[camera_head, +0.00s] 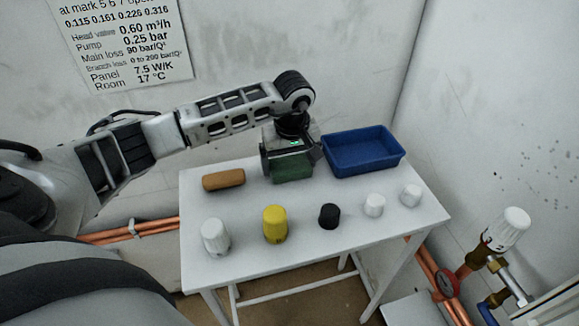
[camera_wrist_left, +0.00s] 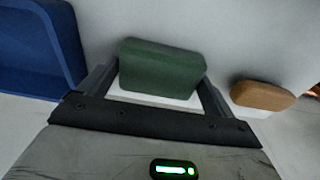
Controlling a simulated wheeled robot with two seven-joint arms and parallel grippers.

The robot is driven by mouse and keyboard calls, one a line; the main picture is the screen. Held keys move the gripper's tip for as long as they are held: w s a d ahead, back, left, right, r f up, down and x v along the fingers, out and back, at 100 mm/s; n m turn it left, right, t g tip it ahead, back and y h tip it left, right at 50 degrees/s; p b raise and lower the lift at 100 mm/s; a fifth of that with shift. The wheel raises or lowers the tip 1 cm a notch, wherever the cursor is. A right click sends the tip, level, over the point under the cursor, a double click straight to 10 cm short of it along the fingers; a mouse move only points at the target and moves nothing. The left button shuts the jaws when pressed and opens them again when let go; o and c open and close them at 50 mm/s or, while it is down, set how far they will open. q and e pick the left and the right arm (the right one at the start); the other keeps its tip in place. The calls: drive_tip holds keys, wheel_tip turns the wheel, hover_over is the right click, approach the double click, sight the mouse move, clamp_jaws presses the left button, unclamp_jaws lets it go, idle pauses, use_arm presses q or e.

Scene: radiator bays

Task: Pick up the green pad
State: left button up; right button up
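The green pad (camera_head: 292,168) lies on the white table (camera_head: 350,192) near its back edge. My left gripper (camera_head: 291,158) is directly above it and partly covers it in the head view. In the left wrist view the pad (camera_wrist_left: 161,69) sits between the two widely spread fingers (camera_wrist_left: 160,88) of my left gripper, one at each end. The fingers are very close to the pad's ends; I see no clear grip on it. A strip of white table shows between the palm and the pad. My right gripper is not in view.
A tan pad (camera_head: 223,180) lies left of the green pad, and a blue tray (camera_head: 363,165) stands to its right. A white cap (camera_head: 215,237), a yellow cap (camera_head: 275,224), a black cap (camera_head: 329,216) and two small white caps (camera_head: 374,205) line the front.

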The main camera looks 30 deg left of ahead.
use_arm(q)
drive_tip(key=c, duration=0.4)
drive_tip(key=shift+r, duration=0.1)
drive_tip(key=shift+r, duration=0.6)
drive_tip(key=s+d+r, duration=0.1)
drive_tip(key=s+r, duration=0.3)
drive_tip(key=s+d+r+b, duration=0.1)
drive_tip(key=s+r, duration=0.2)
drive_tip(key=s, duration=0.2)
drive_tip(key=s+d+r+b, duration=0.1)
drive_tip(key=s+r, duration=0.3)
drive_tip(key=shift+s+d+r, duration=0.3)
drive_tip(key=shift+r, duration=0.05)
